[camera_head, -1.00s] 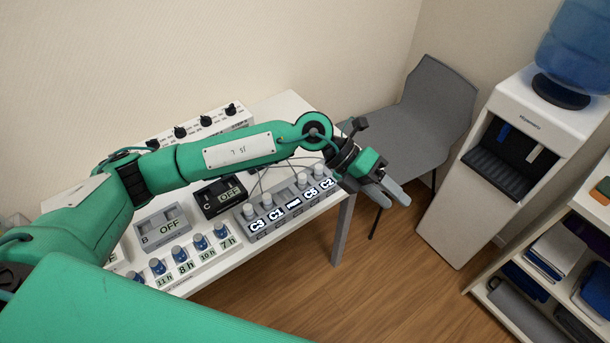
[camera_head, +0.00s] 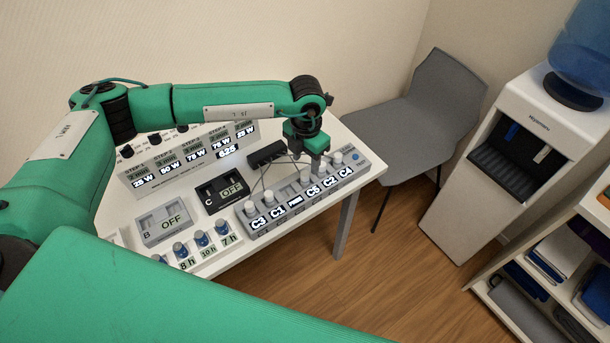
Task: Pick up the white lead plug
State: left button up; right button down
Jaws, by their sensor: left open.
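A grey lead box (camera_head: 262,232) with lit labels such as C3, C1, C5, C2 and C4 lies along the table's right front side. Several white plugs stand upright in it, among them one above C3 (camera_head: 250,207), one above C1 (camera_head: 269,198) and one towards the C2 and C4 end (camera_head: 337,158). Thin leads run from the box to a black block (camera_head: 266,154). My left gripper (camera_head: 317,163) is open and points down over the middle-right part of the box. Its fingers hide part of the plug row there. I cannot tell whether they touch a plug. My right gripper is out of view.
A step display panel (camera_head: 185,160) stands behind. A grey chair (camera_head: 430,115) and a water dispenser (camera_head: 500,160) are at the right.

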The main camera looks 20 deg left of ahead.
aim_at(304, 174)
pick_arm(q)
jog(key=shift+f, duration=0.7)
jog(key=shift+f+p, duration=0.25)
jog(key=shift+p, duration=0.1)
jog(key=f+p, duration=0.1)
jog(key=f, duration=0.1)
jog(key=f+p, duration=0.1)
jog(key=f, duration=0.1)
jog(key=shift+s+a+f, duration=0.15)
jog(key=shift+s, duration=0.05)
jog(key=shift+f, duration=0.2)
grip_shut()
